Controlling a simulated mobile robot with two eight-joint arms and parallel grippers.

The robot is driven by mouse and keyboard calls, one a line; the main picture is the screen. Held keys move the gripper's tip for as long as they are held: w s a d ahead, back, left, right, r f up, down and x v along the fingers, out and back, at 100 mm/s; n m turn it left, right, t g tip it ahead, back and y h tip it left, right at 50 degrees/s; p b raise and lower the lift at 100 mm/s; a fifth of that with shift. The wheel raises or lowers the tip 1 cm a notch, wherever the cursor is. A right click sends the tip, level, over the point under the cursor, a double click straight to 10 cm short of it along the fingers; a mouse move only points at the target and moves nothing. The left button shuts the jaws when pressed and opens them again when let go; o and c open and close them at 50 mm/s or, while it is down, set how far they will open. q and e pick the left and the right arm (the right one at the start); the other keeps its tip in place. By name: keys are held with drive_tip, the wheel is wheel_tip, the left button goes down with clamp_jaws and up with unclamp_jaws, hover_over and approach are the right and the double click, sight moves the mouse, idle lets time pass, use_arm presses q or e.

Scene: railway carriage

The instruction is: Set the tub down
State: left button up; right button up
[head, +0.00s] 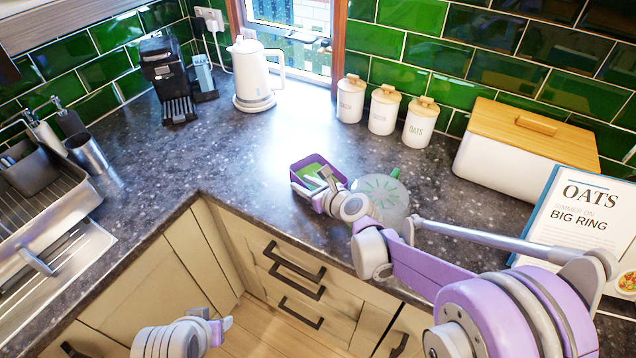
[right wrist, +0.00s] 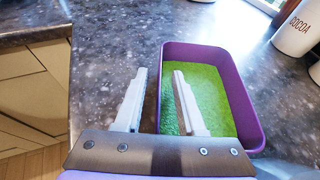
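The tub (head: 301,164) is purple with green contents and rests on the dark speckled counter near its inner corner. My right gripper (head: 320,182) is at the tub's near side. In the right wrist view the fingers of this gripper (right wrist: 158,100) are apart, and the near wall of the tub (right wrist: 248,110) shows between them. One finger appears over the green contents and the other outside the wall. I cannot tell whether either finger touches the wall. My left gripper (head: 222,326) is low in front of the cabinets, away from the tub; its finger gap is not clear.
A round pale thing with green marks (head: 384,192) lies right of the tub, partly behind my right arm. Several white canisters (head: 383,112), a kettle (head: 252,78) and a bread bin (head: 510,160) stand along the wall. The counter left of the tub is clear.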

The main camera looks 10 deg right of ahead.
drive_tip(key=shift+w+a+f, duration=0.2)
drive_tip(key=shift+w, duration=0.15)
drive_tip(key=shift+s, duration=0.1)
clamp_jaws()
idle(1.1)
